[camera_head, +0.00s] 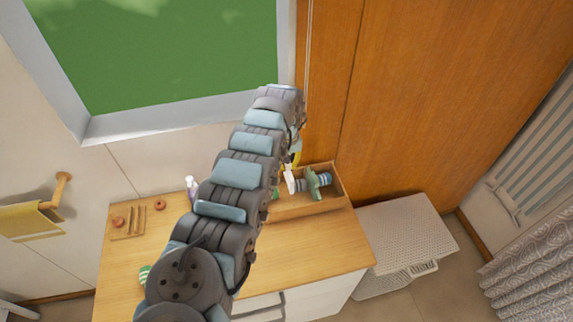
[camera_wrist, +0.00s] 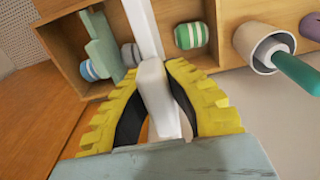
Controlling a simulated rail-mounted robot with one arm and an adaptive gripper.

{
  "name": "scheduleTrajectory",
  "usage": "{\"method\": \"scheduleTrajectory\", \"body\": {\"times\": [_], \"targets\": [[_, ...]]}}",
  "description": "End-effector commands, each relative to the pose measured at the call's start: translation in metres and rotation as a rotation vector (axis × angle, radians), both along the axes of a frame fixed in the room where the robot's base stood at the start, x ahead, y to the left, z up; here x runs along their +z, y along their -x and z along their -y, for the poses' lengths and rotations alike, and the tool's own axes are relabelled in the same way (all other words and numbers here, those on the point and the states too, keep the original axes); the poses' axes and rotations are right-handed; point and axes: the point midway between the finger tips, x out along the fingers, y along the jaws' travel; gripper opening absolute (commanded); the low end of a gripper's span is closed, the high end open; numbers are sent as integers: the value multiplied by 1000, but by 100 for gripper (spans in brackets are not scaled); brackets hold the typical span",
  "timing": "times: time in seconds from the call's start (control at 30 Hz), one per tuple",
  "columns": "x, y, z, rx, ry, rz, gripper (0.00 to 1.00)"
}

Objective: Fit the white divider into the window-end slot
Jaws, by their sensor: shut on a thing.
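The white divider (camera_head: 289,181) is upright at the wooden tray (camera_head: 344,183) in the head view. In the wrist view the white divider (camera_wrist: 146,30) runs up from between my yellow fingers. My gripper (camera_wrist: 155,78) is shut on its thicker grip part; it is mostly hidden behind my arm in the head view. A green divider (camera_head: 313,184) stands toward the tray's right end, also seen in the wrist view (camera_wrist: 101,45). The tray's window-side end is hidden by my arm. I cannot tell whether the white divider's lower edge touches a slot.
A blue-striped jar (camera_wrist: 94,70) and grey jar (camera_wrist: 131,53) flank the green divider. A cup (camera_wrist: 250,48) with a green-handled item is close by. A white bottle (camera_head: 192,187) stands left of my arm.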

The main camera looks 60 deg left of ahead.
Motion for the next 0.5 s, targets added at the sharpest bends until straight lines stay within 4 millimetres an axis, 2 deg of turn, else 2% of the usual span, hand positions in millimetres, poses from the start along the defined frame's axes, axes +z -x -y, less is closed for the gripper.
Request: {"method": "scheduleTrajectory", "body": {"times": [0.23, 0.3, 0.5], "targets": [[3, -1, 1, -2, 1, 1, 0], [-9, -1, 1, -2, 1, 1, 0], [-26, 0, 1, -2, 2, 0, 0]]}}
